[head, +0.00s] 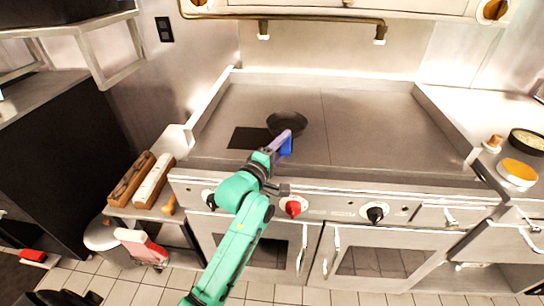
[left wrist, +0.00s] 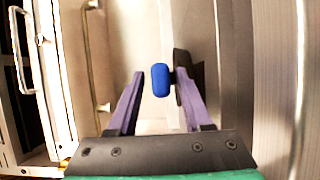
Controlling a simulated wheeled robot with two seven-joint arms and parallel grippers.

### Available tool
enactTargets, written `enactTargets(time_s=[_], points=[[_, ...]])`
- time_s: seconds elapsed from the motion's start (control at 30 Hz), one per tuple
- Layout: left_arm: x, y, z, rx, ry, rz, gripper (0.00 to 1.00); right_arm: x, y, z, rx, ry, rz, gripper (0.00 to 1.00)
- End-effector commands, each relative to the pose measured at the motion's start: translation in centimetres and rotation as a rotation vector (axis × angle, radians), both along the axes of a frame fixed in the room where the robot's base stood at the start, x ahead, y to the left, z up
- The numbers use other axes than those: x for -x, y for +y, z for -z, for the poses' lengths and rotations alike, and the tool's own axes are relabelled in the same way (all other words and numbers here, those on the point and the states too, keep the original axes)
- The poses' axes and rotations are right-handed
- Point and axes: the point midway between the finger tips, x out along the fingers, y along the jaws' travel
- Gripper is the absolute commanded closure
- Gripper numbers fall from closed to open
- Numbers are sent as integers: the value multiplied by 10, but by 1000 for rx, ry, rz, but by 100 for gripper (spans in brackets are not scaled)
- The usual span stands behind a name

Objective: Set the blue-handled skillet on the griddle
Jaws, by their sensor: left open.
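The skillet (head: 287,122) is a dark round pan that appears to rest on the griddle (head: 365,135), left of its middle. Its blue handle (head: 286,147) points toward the front edge. My left gripper (head: 279,142) is open at the handle and partly covers it. In the left wrist view the blue handle (left wrist: 160,80) shows between the two purple fingers (left wrist: 160,88), with gaps at the sides, and part of the dark pan (left wrist: 181,62) shows beyond the right finger. My right gripper is not in view.
A dark rectangle (head: 248,138) lies on the griddle left of the skillet. Red and black knobs (head: 292,208) line the front panel. Food pans (head: 517,172) stand on the right counter. A low shelf (head: 150,212) with long boxes is at left. The griddle's right half is clear.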

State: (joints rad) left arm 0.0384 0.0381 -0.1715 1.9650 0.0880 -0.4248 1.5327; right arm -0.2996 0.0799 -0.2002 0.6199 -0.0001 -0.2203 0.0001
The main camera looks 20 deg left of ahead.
Motion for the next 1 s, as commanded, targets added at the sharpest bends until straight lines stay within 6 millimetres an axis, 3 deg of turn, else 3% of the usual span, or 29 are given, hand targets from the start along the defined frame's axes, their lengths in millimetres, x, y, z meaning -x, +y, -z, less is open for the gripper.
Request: enactTargets(time_s=[0.2, 0.4, 1.0], points=[[50, 11, 3, 0, 3, 0, 50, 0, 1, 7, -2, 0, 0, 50], [79, 17, 2, 0, 3, -1, 50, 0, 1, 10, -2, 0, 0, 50], [84, 18, 0, 1, 1, 0, 50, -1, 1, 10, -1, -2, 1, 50]])
